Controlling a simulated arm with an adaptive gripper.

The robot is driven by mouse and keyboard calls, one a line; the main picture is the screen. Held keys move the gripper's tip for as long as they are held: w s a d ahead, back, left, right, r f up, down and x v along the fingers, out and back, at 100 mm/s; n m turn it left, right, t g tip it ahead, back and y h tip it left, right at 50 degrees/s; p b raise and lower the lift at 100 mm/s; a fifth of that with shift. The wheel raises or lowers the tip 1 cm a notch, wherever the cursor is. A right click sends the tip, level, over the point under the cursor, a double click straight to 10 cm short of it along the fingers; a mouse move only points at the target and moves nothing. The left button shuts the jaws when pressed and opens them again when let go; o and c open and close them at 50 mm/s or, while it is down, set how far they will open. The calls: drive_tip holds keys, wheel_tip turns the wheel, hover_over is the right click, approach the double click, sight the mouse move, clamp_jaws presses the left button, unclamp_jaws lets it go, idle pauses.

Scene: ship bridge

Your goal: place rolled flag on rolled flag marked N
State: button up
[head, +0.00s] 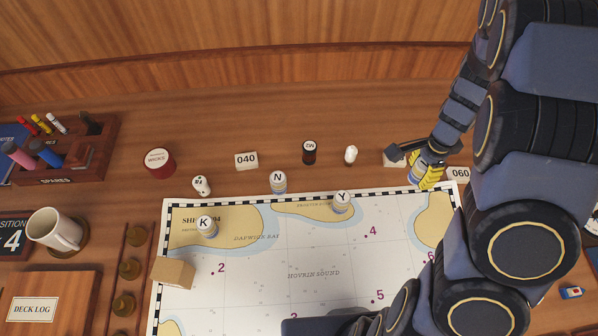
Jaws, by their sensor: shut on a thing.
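The rolled flag marked N (278,183) stands upright at the back edge of the chart, a short pale cylinder with its letter on top. Similar rolled flags marked Y (341,203) and K (207,227) stand on the chart. My gripper (426,176) is at the chart's back right corner, well to the right of the flag marked N. Its yellow-striped fingers are shut on a rolled flag (414,174), which is mostly hidden; a small pale and blue part shows at the left of the fingers.
The chart (290,250) fills the front middle. Behind it are a 040 card (246,161), a dark cylinder (309,152), a small white item (351,155) and a red WICKS tin (159,161). A tan block (173,272) lies at its left edge. My arm covers the right side.

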drive_tip(key=s+a+r+n, duration=0.3)
drive_tip(key=a+n, duration=0.2)
drive_tip(key=a, duration=0.3)
drive_tip(key=s+a+r+n, duration=0.2)
drive_tip(key=a+n, duration=0.3)
drive_tip(key=a, duration=0.4)
drive_tip(key=s+a+r+n, duration=0.3)
drive_tip(key=a+n, duration=0.2)
drive_tip(key=a, duration=0.3)
hover_over(278, 177)
wheel_tip(278, 177, down, 10)
drive_tip(key=shift+s+r, duration=0.1)
drive_tip(key=shift+r, duration=0.1)
drive_tip(key=shift+f, duration=1.65)
drive_tip(key=shift+f, duration=0.1)
drive_tip(key=o, duration=0.9)
drive_tip(key=shift+o, duration=0.2)
